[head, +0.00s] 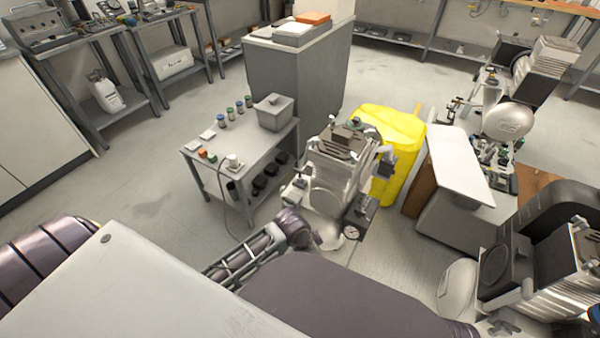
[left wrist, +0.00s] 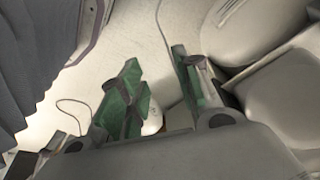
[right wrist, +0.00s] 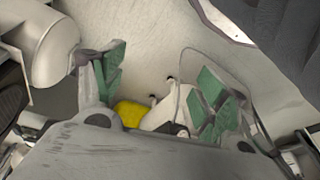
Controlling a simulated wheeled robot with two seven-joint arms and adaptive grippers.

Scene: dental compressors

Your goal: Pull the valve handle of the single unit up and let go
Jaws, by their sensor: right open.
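A dark jointed arm part of mine reaches the unit's lower left side. My left gripper (left wrist: 155,60) is open in the left wrist view, with green-padded fingers apart and nothing between the pads. Pale rounded housings lie close to its right. My right gripper (right wrist: 160,62) is open and empty in the right wrist view, with a pale rounded tank (right wrist: 50,50) to its left.
A grey side table (head: 197,168) with small bottles and a grey box (head: 272,112) stands left of the unit. A yellow container (head: 402,135) is right behind it. Another compressor (head: 540,265) stands at the lower right. Open floor lies at the left.

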